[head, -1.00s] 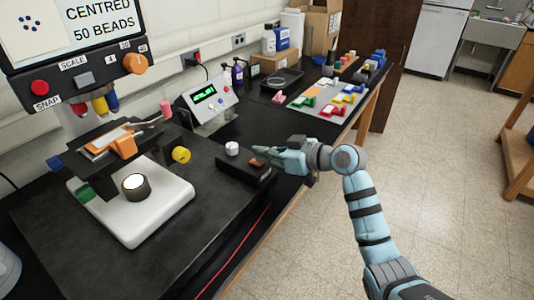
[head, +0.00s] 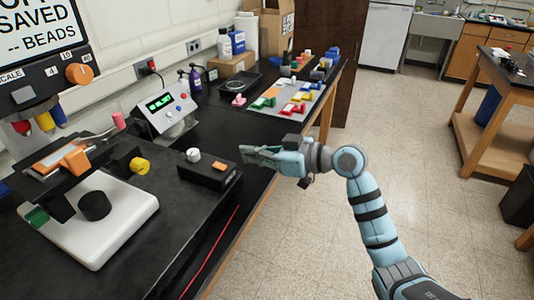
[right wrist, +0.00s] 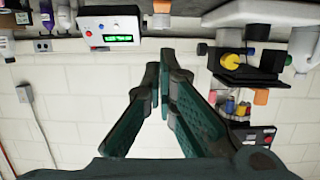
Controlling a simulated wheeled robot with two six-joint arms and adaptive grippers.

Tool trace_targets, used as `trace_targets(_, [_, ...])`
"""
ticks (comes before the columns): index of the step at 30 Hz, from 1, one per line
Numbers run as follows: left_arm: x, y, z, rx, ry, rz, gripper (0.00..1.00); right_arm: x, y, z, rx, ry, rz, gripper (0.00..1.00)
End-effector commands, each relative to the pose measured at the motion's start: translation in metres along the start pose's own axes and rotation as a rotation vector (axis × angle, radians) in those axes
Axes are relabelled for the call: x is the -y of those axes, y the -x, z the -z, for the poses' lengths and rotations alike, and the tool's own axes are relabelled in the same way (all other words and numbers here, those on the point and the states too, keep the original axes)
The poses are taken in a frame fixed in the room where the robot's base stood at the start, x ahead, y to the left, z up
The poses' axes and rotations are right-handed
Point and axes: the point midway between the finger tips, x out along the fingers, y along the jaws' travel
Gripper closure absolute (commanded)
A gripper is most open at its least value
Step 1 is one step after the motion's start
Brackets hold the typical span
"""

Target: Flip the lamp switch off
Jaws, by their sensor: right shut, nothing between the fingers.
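A black control box (head: 207,174) with an orange rocker switch (head: 221,166) and a white knob (head: 193,155) sits near the bench's front edge. To its left is a white instrument base (head: 125,212) with a round lamp (head: 95,205), whose top is dark. My right gripper (head: 243,152) is shut and empty, to the right of the box and apart from it. Its fingers also show in the right wrist view (right wrist: 165,70). My left gripper is not in view.
An instrument (head: 167,105) with a green display stands behind the box; it also shows in the right wrist view (right wrist: 110,27). A screen (head: 38,35) hangs at upper left. A grey mat (head: 270,116) with coloured pieces lies farther right. The floor beside the bench is clear.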

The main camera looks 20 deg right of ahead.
Motion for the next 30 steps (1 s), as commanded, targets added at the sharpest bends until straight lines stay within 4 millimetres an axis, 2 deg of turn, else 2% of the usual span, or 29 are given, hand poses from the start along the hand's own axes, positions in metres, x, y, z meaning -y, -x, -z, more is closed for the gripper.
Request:
trace_targets(3, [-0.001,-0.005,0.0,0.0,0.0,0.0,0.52,-0.001,0.021,-0.005,0.003,0.002,-0.002,1.0])
trace_targets(8, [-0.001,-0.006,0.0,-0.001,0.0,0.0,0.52,0.0,0.037,-0.006,0.001,0.001,0.0,1.0])
trace_targets(24, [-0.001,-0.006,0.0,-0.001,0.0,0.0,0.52,-0.002,0.04,-0.002,-0.013,-0.022,-0.006,1.0])
trace_targets(26, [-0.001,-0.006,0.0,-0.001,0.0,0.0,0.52,-0.017,0.04,0.002,-0.04,-0.048,-0.065,1.0])
trace_targets(29, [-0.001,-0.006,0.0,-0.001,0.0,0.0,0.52,-0.075,0.041,-0.018,-0.048,-0.13,-0.25,1.0])
trace_targets(30, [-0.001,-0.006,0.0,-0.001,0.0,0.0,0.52,-0.104,0.042,-0.041,-0.039,-0.177,-0.347,1.0])
